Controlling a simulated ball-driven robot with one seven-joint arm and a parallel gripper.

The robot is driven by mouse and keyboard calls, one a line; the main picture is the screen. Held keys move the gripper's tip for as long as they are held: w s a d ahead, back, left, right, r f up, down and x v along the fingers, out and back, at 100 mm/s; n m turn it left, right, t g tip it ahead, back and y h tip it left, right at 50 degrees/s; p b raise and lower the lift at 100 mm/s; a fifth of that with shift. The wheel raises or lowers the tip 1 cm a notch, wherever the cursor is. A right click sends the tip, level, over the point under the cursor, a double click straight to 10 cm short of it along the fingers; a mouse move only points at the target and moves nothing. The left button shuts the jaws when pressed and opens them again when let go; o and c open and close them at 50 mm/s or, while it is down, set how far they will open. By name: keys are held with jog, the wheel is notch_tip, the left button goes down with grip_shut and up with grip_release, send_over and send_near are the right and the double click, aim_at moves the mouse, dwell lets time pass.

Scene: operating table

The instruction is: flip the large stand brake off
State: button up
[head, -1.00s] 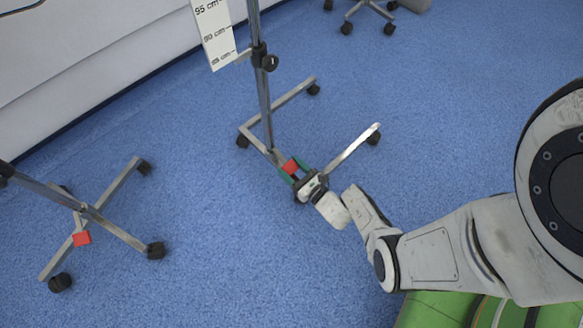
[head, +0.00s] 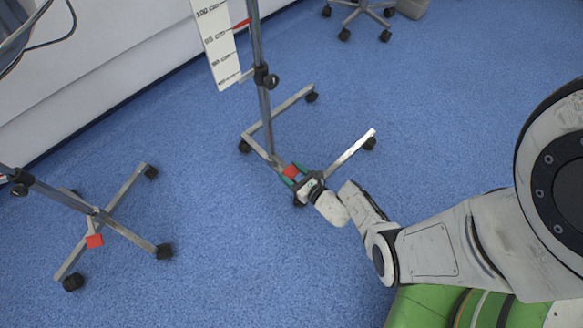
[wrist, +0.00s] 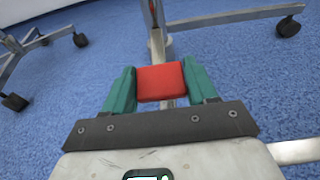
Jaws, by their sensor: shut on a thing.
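The large stand (head: 262,100) has a tall pole with a height scale and a wheeled base on the blue floor. Its red brake (head: 291,171) sits low at the base; it also shows in the wrist view (wrist: 161,82). My gripper (head: 294,173) reaches down to the base from the right. In the wrist view, the two green fingers of my gripper (wrist: 160,88) are on either side of the red brake and closed on it. The part of the base behind my gripper is hidden in the head view.
A smaller wheeled stand (head: 125,229) with its own red brake (head: 94,241) stands at the left. A white wall or cabinet (head: 120,65) runs along the upper left. Another wheeled base (head: 361,14) is at the top. Open blue floor lies between the stands.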

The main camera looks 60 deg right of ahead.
jog(key=shift+r+g+p, duration=0.9)
jog(key=shift+r+p, duration=0.1)
jog(key=shift+p, duration=1.2)
jog(key=shift+g+y+p, duration=0.3)
jog(key=shift+p, duration=0.3)
jog(key=shift+f, duration=0.1)
jog(key=o, duration=1.4)
jog(key=shift+o, duration=0.2)
jog(key=shift+s, duration=0.1)
jog(key=p+v, duration=0.5)
jog(key=v, duration=0.5)
jog(key=shift+s, duration=0.25)
jog(key=shift+a, duration=0.1)
